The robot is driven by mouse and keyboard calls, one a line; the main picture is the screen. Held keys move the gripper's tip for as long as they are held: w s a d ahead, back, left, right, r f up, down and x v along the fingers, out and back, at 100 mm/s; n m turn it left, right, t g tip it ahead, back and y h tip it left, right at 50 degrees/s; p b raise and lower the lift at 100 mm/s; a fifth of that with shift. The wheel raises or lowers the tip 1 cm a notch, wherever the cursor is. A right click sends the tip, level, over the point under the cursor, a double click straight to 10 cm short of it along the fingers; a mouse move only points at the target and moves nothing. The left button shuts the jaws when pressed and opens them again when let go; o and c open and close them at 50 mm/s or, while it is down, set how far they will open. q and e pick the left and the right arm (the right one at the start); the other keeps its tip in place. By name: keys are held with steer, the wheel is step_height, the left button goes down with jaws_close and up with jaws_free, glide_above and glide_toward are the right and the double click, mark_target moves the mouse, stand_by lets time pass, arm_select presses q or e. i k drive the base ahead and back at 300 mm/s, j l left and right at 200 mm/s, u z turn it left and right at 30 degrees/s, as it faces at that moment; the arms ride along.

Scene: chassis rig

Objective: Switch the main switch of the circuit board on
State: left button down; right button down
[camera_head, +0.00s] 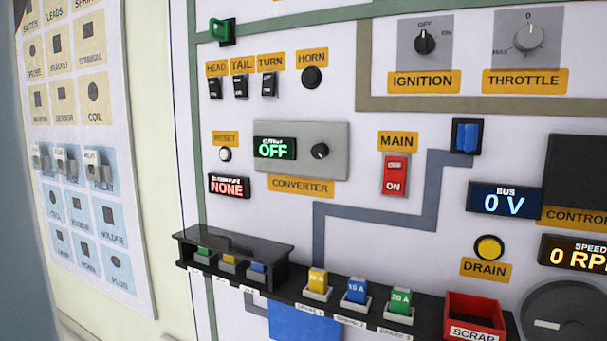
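The main switch (394,175) is a red rocker on the white circuit board (350,90), under an orange label reading MAIN (398,141). Its lower part is marked ON; the small marking on its upper part is hard to read. I cannot tell for certain which way the rocker is tilted. The bus display (504,201) to its right reads 0 V. Neither of my grippers shows in the head view.
A converter panel (330,140) with a knob and a display reading OFF is left of the switch. Below, a black shelf (420,315) holds several coloured fuses and a red scrap bin (474,317) and juts out from the board. The space before the switch looks clear.

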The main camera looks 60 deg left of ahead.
mark_target(395, 168)
steer(key=u, duration=1.3)
